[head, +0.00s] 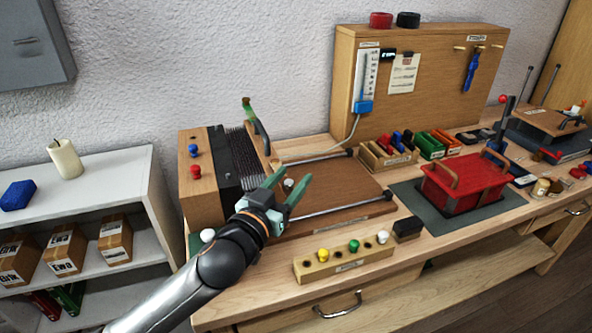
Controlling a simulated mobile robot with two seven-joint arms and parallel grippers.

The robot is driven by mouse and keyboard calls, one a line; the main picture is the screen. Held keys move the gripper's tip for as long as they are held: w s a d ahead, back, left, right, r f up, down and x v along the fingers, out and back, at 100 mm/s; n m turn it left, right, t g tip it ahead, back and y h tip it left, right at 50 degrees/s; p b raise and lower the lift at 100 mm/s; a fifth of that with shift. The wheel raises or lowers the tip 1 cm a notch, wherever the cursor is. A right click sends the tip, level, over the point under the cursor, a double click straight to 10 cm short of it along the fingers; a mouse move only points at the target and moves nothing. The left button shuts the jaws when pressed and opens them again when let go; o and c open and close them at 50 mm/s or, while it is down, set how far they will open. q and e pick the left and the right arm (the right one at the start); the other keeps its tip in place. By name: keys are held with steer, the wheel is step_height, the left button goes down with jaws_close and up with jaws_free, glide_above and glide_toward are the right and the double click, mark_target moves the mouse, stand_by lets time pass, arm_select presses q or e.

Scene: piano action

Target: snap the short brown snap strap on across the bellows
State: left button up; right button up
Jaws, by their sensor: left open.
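The bellows (243,152) are black and pleated, at the left end of the workbench. They sit against a wooden end block (202,206) with blue and red knobs on its face. I cannot make out the short brown snap strap; my left arm and gripper cover part of the area in front of the bellows. My left gripper (290,184) is open, its two greenish fingers pointing up and right over the brown board just right of the bellows. A small pale knob (288,184) shows between the fingertips. My right gripper is not in view.
Two metal rods (345,203) run along the brown board (335,185). A wooden block with coloured pegs (345,263) stands at the front edge. A red case (462,183) sits on a dark mat to the right. A tall wooden panel (435,75) stands behind.

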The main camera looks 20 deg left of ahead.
arm_select(q)
steer(key=shift+w+d, duration=0.25)
steer(key=shift+w, duration=1.05)
jaws_close()
stand_by(0.5)
